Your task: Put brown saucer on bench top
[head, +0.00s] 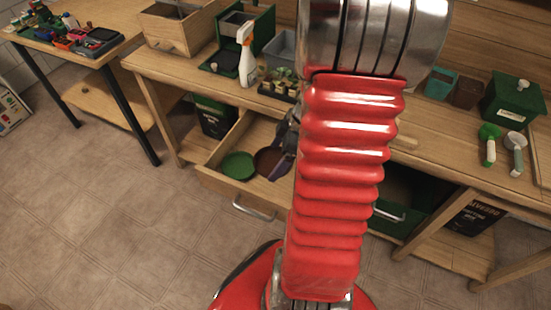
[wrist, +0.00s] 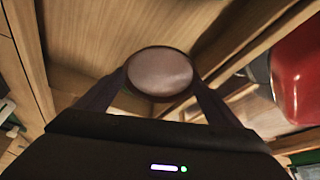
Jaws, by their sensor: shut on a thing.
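The brown saucer (head: 268,161) is in the open drawer (head: 222,182) under the bench, at the right of the green saucer (head: 238,166). My gripper (head: 280,163) is shut on the brown saucer, which also shows between the two fingers in the wrist view (wrist: 160,74). My arm hides part of the gripper and the drawer's right side in the head view. I cannot tell whether the saucer touches the drawer floor. The bench top (head: 440,135) is above and behind the drawer.
A spray bottle (head: 246,58) and a tray of seedlings (head: 281,84) stand on the bench above the drawer. Teal and brown pots, a green box (head: 514,98) and two hand tools are at the right. Bare wood lies in front of the pots.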

